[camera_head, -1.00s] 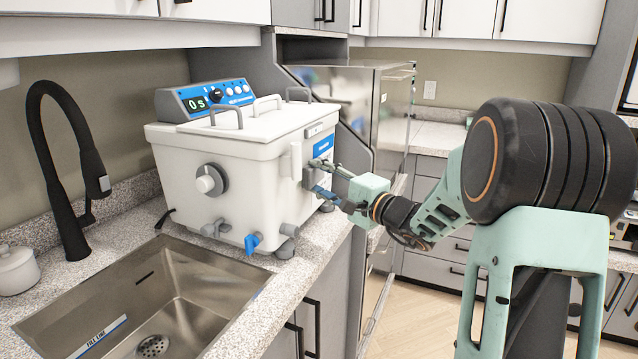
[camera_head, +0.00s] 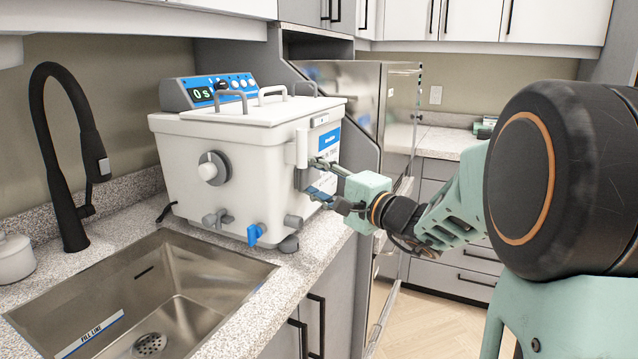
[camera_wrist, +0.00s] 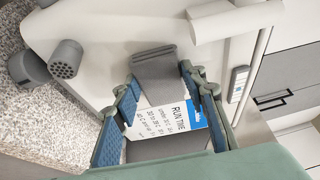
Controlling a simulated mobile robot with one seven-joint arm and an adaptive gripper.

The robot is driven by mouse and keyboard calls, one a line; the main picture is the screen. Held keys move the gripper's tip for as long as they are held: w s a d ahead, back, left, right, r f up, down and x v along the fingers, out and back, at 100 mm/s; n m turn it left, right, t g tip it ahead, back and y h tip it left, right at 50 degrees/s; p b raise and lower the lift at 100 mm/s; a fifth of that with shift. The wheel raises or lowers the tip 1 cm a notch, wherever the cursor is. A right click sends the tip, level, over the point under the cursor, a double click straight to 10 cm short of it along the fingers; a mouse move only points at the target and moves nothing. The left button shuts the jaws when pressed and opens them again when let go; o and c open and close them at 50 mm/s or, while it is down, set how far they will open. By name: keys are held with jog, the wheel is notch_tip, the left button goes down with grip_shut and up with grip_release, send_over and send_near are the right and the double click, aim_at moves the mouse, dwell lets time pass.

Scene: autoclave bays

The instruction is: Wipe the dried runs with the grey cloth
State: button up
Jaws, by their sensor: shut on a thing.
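The white bath unit (camera_head: 225,150) with a digital display stands on the counter. My gripper (camera_head: 318,179) is at its right-hand side wall, beside a white upright handle. In the wrist view my gripper (camera_wrist: 160,78) has its blue-padded fingers on either side of a flat grey piece (camera_wrist: 157,68) that looks like the grey cloth. The cloth lies against or very near the wall; exact contact is unclear. A blue and white "RUN TIME" label (camera_wrist: 170,116) shows between the fingers. I cannot make out any dried runs; the gripper hides part of the wall.
A steel sink (camera_head: 145,290) and black tap (camera_head: 70,160) are at the left. Grey pipe stubs and a blue valve (camera_head: 255,234) stick out low on the unit's front. A steel cabinet (camera_head: 370,100) stands behind to the right. Floor is clear at the lower right.

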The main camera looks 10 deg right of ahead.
jog(key=shift+s+a, duration=0.45)
jog(key=s+d+b, duration=0.2)
jog(key=s+d, duration=0.1)
jog(key=d, duration=0.2)
jog(key=shift+s+b, duration=0.25)
jog(key=shift+b, duration=0.05)
jog(key=shift+d+f, duration=0.1)
jog(key=shift+f, duration=0.05)
jog(key=shift+s+d+b, duration=0.3)
jog(key=shift+s+d, duration=0.55)
jog(key=shift+d, duration=0.25)
jog(key=shift+a, duration=0.1)
